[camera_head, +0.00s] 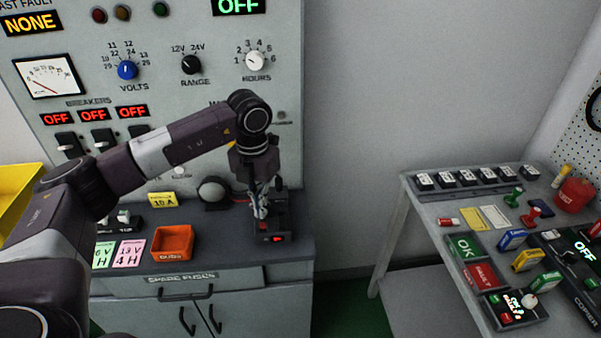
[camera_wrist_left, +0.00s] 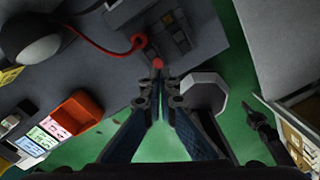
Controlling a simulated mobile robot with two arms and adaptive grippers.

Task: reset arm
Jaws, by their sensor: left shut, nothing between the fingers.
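My left arm reaches in from the left in the head view, and my left gripper (camera_head: 262,210) points down over the right end of the grey bench. Its fingers are together with nothing between them. It is above or beside a small black device (camera_head: 277,239) with a red light; whether it touches cannot be told. My right gripper does not show.
The control panel (camera_head: 150,60) with dials and breakers stands behind the bench. An orange bin (camera_head: 172,243) and coloured cards (camera_head: 129,253) lie left of the gripper. A white table (camera_head: 412,185) with cartridges, trays and tools stands at the right, across a floor gap.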

